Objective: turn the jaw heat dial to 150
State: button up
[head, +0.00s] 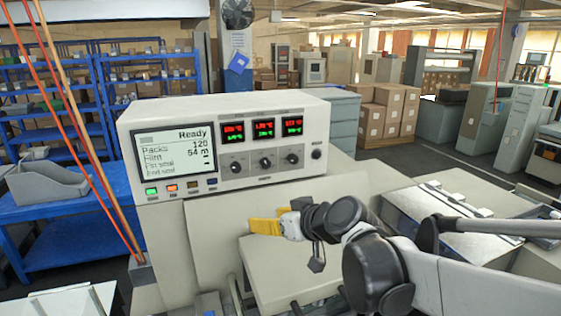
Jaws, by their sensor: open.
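Three black dials sit in a row on the wrapper's control panel in the head view: a left dial (236,166), a middle dial (265,162) and a right dial (291,158). Their labels are too small to read, so I cannot tell which is the jaw heat dial. Each sits under a display with a red and a green number, too blurred to read surely. My gripper (264,222), with yellow fingers, is open and empty below the panel. It is apart from all three dials.
A screen (176,152) reading Ready stands left of the dials, above several lit buttons. A black knob (316,154) is at the panel's right. Red and orange tubes cross the left side. A beige machine cover (290,265) lies below my gripper.

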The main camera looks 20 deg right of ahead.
jog(key=w+d+r+t, duration=0.2)
jog(key=w+d+t, duration=0.1)
jog(key=w+d, duration=0.4)
jog(key=m+t+h, duration=0.1)
jog(key=t+h, duration=0.2)
send_near(295, 161)
jog(key=w, duration=1)
jog(key=shift+a, duration=0.4)
jog(key=shift+s, duration=0.1)
grip_shut()
